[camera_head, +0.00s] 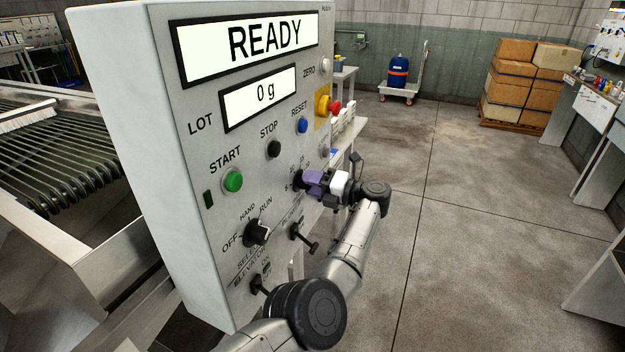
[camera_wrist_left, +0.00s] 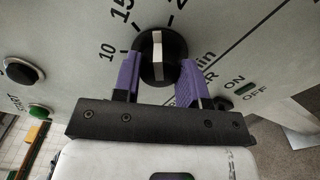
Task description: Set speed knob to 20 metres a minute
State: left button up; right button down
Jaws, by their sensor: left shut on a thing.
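The black speed knob (camera_wrist_left: 178,55) has a white pointer stripe and sits on the grey panel among the printed marks 10, 15 and a partly cut-off number starting with 2. In the left wrist view the stripe stands nearly upright, its upper end between the 15 and the cut-off number. My left gripper (camera_wrist_left: 158,72) is shut on the knob, one purple finger on each side. In the head view my left gripper (camera_head: 306,182) reaches the panel from the right and mostly hides the knob. My right gripper is not in view.
The control panel (camera_head: 160,120) shows READY and 0 g. Near the knob are a green START button (camera_head: 232,181), a black STOP button (camera_head: 274,149), a blue RESET button (camera_head: 302,126), a red-yellow emergency stop (camera_head: 324,105), and a selector (camera_head: 257,233). Open floor (camera_head: 470,220) lies right.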

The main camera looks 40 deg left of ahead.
pick_arm(q)
jog(key=shift+m+p, duration=0.5)
jog(key=shift+m, duration=1.4)
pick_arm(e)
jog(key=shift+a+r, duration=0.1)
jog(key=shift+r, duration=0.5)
pick_arm(q)
jog(key=o, duration=0.9)
jog(key=shift+o, duration=0.2)
jog(key=shift+d, duration=0.1)
